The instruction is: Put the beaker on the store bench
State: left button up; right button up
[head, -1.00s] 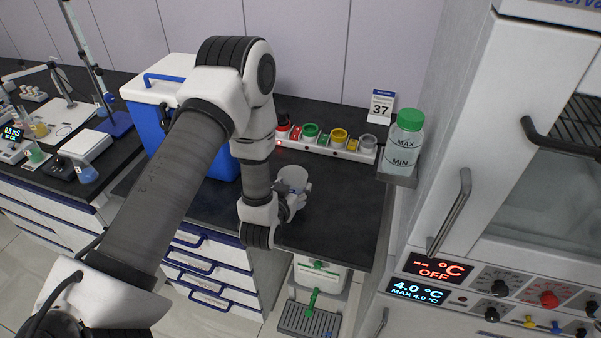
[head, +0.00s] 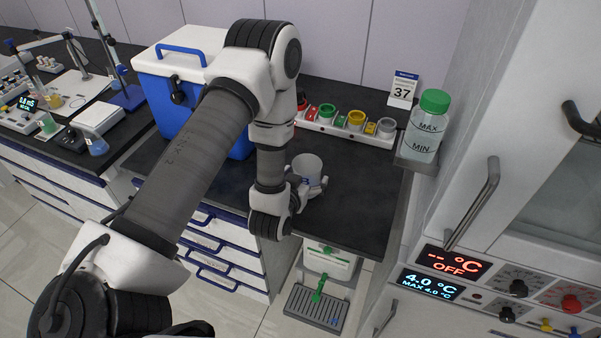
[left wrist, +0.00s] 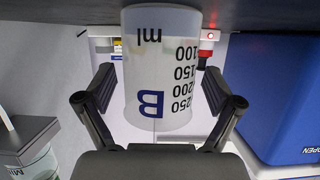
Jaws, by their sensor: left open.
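The beaker (head: 307,168) is a translucent white cup standing upright on the dark bench top (head: 345,205). In the left wrist view, which is upside down, the beaker (left wrist: 162,70) shows a blue letter B and black ml marks. My left gripper (head: 308,187) is low at the front side of the beaker. Its two fingers (left wrist: 158,88) are open, one on each side of the beaker, with a visible gap on both sides. The beaker's base is partly hidden by the gripper in the head view. My right gripper is not in view.
A blue cooler box (head: 185,75) stands left of my forearm. A rack with coloured rings (head: 345,125) lies along the back. A green-capped bottle (head: 427,125) sits on a small shelf at the right, beside a white cabinet (head: 520,215). Bench right of the beaker is clear.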

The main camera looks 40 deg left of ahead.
pick_arm(q)
jog(key=b+v, duration=0.1)
jog(key=v, duration=0.5)
jog(key=shift+f, duration=0.1)
jog(key=r+p+v, duration=0.1)
jog(key=p+v, duration=0.4)
jog(key=p, duration=0.1)
jog(key=s+d+f+m+g+h, duration=0.1)
jog(key=s+d+f+g, duration=0.2)
jog(key=s+f+g, duration=0.3)
jog(key=s+d+f+m+g+h, duration=0.1)
jog(key=s+d+f+g+h, duration=0.1)
jog(key=s+f+g, duration=0.5)
jog(key=s+d+f, duration=0.1)
jog(key=s+f, duration=0.1)
jog(key=s, duration=0.3)
jog(key=shift+g, duration=0.3)
